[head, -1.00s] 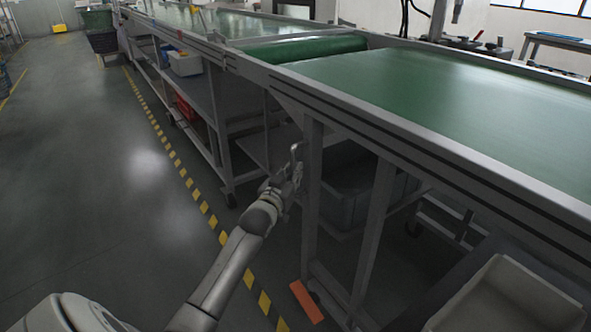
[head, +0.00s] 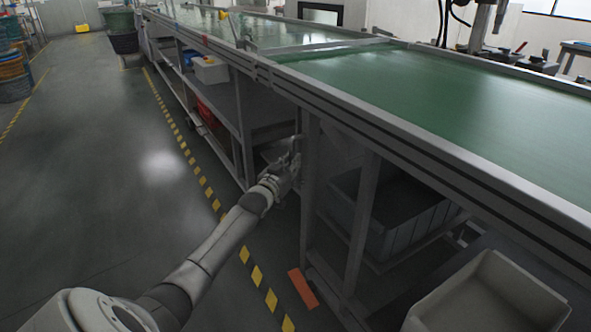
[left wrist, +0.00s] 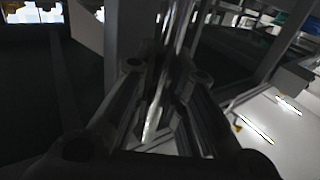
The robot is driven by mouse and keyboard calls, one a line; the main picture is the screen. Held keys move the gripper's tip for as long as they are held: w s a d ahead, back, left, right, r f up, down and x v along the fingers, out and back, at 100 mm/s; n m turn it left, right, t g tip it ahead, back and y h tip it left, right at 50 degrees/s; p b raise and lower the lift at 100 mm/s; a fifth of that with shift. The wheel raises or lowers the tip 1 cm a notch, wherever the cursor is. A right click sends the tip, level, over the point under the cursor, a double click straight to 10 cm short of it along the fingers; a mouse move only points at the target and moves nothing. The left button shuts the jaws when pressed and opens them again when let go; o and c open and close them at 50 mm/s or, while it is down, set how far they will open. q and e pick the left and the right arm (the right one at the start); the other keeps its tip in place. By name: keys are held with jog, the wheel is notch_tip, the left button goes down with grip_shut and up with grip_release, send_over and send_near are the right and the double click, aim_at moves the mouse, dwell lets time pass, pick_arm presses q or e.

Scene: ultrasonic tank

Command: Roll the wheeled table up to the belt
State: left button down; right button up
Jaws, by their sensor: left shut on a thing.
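The wheeled table (head: 440,85) appears to be the near green-topped, grey-framed unit in the right half of the head view. Its far end meets the near end of the belt line (head: 280,32) at a crossbar, with no clear gap showing. My left gripper (head: 294,160) is shut beside the table's corner leg (head: 311,190), on an upright metal part of its frame. In the left wrist view pale upright metal shows between the fingers (left wrist: 155,95); the exact contact is dark. The table's wheels are hard to make out. My right gripper is out of view.
A grey crate (head: 400,225) and a pale tray (head: 490,300) sit low at the right. An orange strip (head: 303,288) lies by the corner leg. Shelves under the belt hold a white bin (head: 210,70). The aisle (head: 110,170) beside the striped floor line is clear.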

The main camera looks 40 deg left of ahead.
pick_arm(q)
jog(key=shift+w+a, duration=0.1)
jog(key=shift+a, duration=0.2)
jog(key=c, duration=1.5)
grip_release()
jog(key=shift+o, duration=0.2)
jog(key=shift+d, duration=0.1)
jog(key=v, duration=1.2)
